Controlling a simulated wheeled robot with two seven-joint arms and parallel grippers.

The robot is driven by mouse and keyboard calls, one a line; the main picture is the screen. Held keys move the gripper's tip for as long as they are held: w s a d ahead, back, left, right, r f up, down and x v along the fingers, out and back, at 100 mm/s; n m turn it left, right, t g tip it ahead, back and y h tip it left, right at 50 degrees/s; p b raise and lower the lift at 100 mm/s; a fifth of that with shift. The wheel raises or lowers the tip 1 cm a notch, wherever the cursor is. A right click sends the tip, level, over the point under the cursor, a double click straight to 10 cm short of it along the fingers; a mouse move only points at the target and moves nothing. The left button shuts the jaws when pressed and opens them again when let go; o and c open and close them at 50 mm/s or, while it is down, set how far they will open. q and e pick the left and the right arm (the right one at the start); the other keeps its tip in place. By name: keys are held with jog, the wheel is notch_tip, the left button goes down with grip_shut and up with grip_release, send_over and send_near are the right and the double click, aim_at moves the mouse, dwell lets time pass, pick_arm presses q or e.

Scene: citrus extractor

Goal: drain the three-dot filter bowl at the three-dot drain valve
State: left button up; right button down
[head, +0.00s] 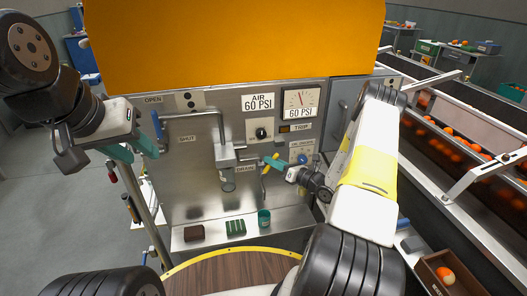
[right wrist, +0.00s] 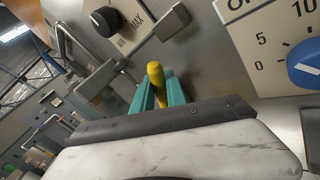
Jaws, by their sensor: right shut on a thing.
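The filter unit (head: 225,155) is on the steel panel, with a small bowl (head: 228,184) under its body. A yellow drain handle (head: 268,161) sits right of it, near the DRAIN label (head: 245,169). My right gripper (head: 275,161) is shut on this yellow handle; in the right wrist view the handle (right wrist: 155,76) stands between the teal fingers (right wrist: 157,93). My left gripper (head: 140,149) is at the panel's left edge, near a blue grip (head: 157,125) by the OPEN and SHUT labels; its jaw opening is unclear. I cannot read three dots on the valve or bowl.
An AIR 60 PSI gauge (head: 300,102) and a black knob (head: 262,131) are above. On the ledge are a brown block (head: 194,233), a green ribbed block (head: 235,228) and a green cup (head: 264,218). A blue dial (right wrist: 307,64) is close right of my right gripper.

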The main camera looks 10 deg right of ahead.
jog(key=d+f+m+t+h, duration=0.2)
jog(key=f+m+t, duration=0.4)
jog(key=m, duration=0.7)
jog(key=shift+d+m+t, duration=0.3)
jog(key=shift+d+t, duration=0.4)
jog(key=shift+t, duration=0.5)
jog(key=shift+f+m, duration=0.1)
jog(key=shift+m, duration=0.2)
jog(key=c, duration=1.4)
grip_release()
jog(key=shift+o, duration=0.3)
jog(key=v, duration=0.7)
jog(key=shift+s+f, duration=0.25)
jog(key=shift+d, duration=0.1)
